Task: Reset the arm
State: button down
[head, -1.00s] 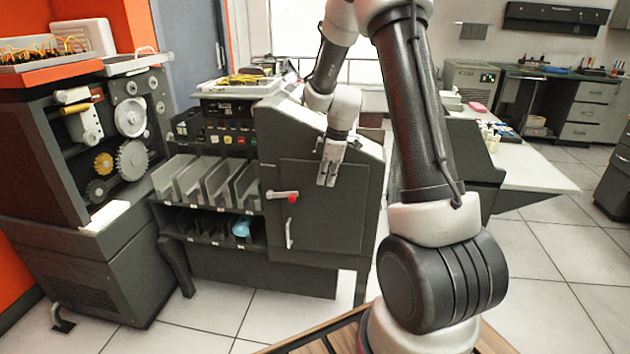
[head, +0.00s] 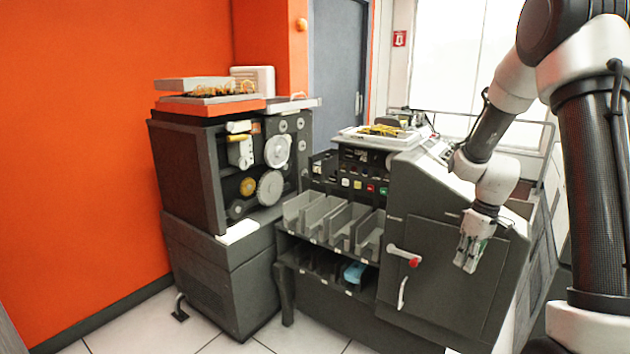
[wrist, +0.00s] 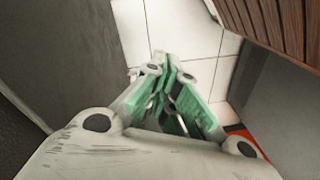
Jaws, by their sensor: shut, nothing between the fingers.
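My gripper (head: 468,252) hangs at the end of my arm at the right of the head view, fingers pointing down. It appears in front of the dark machine's cabinet door (head: 450,275); I cannot tell how far it is from the door. In the wrist view its green-and-white fingers (wrist: 168,85) are closed together with nothing between them. White floor tiles show beyond the fingertips.
The dark card machine (head: 425,190) has a red-knobbed lever (head: 414,262), grey bins (head: 335,222) and a blue item (head: 354,272) on its lower shelf. A geared machine (head: 190,180) stands to its left by the orange wall (head: 80,150). In the wrist view, slatted wood (wrist: 282,30) is at upper right.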

jog(key=s+a+r+m+t, duration=0.2)
jog(key=s+r+m, duration=0.1)
jog(key=s+r, duration=0.8)
jog(key=s+a+r+m+t+h, duration=0.1)
jog(key=s+r+m+t, duration=0.1)
jog(key=s+r, duration=0.8)
jog(key=shift+s+a+r+m+h, duration=0.35)
jog(key=shift+s+m, duration=0.35)
jog(key=shift+s, duration=1.1)
